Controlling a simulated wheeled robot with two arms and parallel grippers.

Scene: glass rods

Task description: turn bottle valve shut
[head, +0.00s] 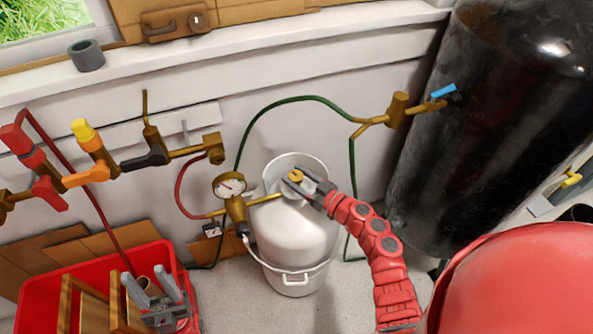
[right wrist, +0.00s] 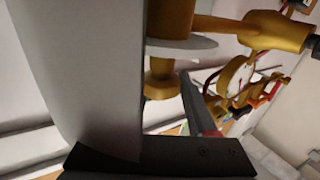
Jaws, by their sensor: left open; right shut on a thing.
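The white gas bottle (head: 295,235) stands upright on the floor against the wall. Its brass valve knob (head: 295,175) sits on top, inside the white collar. My right gripper (head: 298,180) is shut on the valve knob, reaching in from the lower right. In the right wrist view the brass valve (right wrist: 160,80) shows between a large grey finger and a darker finger; the near finger hides part of it. My left gripper (head: 152,284) is at the lower left, fingers apart, over the red crate, away from the bottle.
A brass regulator with a gauge (head: 229,186) joins the bottle's left side, with hoses around it. The red crate (head: 60,285) holds wooden pieces. A large black tank (head: 480,130) stands at right. Brass wall valves (head: 95,150) are at left.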

